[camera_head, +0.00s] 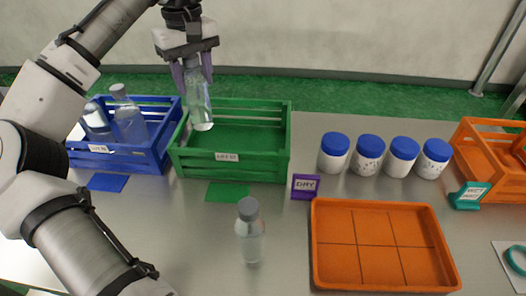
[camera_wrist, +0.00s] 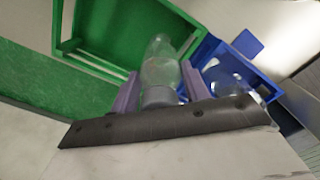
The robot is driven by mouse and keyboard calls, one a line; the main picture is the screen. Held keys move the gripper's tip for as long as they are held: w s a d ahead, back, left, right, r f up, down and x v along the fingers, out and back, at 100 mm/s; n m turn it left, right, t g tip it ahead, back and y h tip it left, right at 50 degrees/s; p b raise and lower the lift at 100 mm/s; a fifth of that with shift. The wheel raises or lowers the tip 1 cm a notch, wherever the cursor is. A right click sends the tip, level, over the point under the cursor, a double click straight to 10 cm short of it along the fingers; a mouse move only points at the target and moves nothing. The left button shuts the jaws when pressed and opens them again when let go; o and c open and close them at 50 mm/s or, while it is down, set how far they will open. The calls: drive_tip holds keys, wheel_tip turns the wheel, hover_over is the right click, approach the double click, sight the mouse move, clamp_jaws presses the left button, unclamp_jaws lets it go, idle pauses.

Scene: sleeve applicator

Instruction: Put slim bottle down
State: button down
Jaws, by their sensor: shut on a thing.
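My gripper (camera_head: 193,72) is shut on a clear slim bottle (camera_head: 199,105). The bottle hangs upright, slightly tilted, over the left part of the green crate (camera_head: 230,163) labelled LOT 10. In the wrist view the slim bottle (camera_wrist: 160,72) sits between the purple fingers (camera_wrist: 158,90), with the green crate (camera_wrist: 85,25) beyond it. I cannot tell whether the bottle's base is below the crate's rim. No other bottle shows in the green crate.
A blue crate (camera_head: 115,165) with two clear bottles stands at left. Another bottle (camera_head: 250,235) stands on the table in front. Several blue-lidded jars (camera_head: 369,155), an orange tray (camera_head: 385,283) and a purple DRY sign (camera_head: 305,186) are at right.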

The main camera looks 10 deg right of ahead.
sight(208, 116)
drive_tip(key=shift+w+d+f, duration=0.1)
drive_tip(key=shift+d+f, duration=0.65)
wheel_tip(208, 116, down, 4)
drive_tip(key=shift+a+f, duration=0.15)
drive_tip(key=shift+f+p, duration=0.5)
drive_tip(key=shift+f, duration=1.9)
drive_tip(key=c, duration=0.7)
unclamp_jaws()
wheel_tip(208, 116, up, 12)
drive_tip(key=shift+r+b, duration=0.15)
drive_tip(key=shift+b, duration=0.15)
